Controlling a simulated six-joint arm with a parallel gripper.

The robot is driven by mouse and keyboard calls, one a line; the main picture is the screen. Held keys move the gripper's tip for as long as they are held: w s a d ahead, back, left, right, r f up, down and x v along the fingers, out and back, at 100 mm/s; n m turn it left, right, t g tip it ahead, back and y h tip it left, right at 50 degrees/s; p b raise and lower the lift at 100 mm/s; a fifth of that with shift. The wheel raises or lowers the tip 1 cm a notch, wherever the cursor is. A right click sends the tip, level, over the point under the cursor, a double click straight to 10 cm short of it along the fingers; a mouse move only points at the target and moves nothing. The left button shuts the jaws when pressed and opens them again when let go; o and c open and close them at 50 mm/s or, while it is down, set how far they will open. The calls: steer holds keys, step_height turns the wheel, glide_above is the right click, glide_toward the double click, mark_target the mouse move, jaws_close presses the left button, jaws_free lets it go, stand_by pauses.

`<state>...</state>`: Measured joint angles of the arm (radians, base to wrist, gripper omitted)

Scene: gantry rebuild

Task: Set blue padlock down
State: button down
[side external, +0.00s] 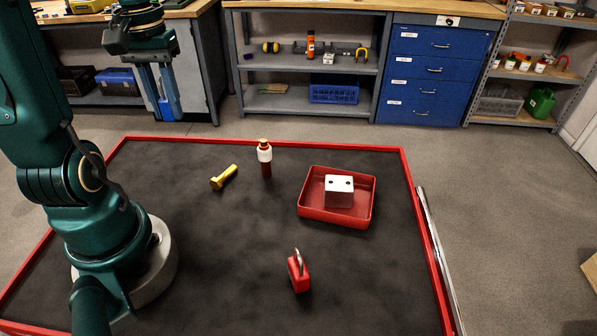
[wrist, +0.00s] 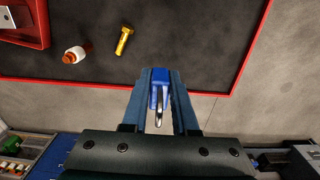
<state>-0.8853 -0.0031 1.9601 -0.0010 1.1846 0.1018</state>
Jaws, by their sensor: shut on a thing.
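The blue padlock (wrist: 159,94) is between the two fingers of my gripper (wrist: 161,80) in the wrist view, its metal shackle pointing back toward the palm. In the side view my gripper (side external: 170,116) hangs fingers down at the upper left, shut on the blue padlock (side external: 166,107), mostly hidden by the fingers. It is held up in the air, clear of the black mat (side external: 220,270).
On the mat are a gold bolt (side external: 223,177), a brown bottle with a white band (side external: 265,158), a red padlock (side external: 299,272) and a red tray (side external: 313,212) holding a white block (side external: 339,191). Bare mat lies between them. Shelves and blue drawers (side external: 432,72) stand behind.

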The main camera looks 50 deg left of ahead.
mark_target(190, 174)
step_height(190, 174, down, 13)
steer(key=shift+f, duration=0.1)
stand_by(0.6)
steer(key=shift+f, duration=0.1)
steer(key=c, duration=0.7)
jaws_free()
step_height(190, 174, up, 12)
steer(key=shift+r, duration=0.1)
steer(key=shift+w+d+r, duration=0.15)
steer(key=shift+d, duration=0.1)
steer(key=d+r+m+t, duration=0.1)
steer(key=d+m+t, duration=0.1)
steer(key=d, duration=0.3)
steer(key=d+r+m+t, duration=0.1)
steer(key=d+m, duration=0.3)
steer(key=d, duration=0.2)
steer(key=s+d+r+m+t, duration=0.1)
steer(key=d+m+t, duration=0.1)
steer(key=d, duration=0.4)
steer(key=shift+d+m+t, duration=0.15)
steer(key=shift+m+t, duration=0.15)
steer(key=shift+m, duration=0.2)
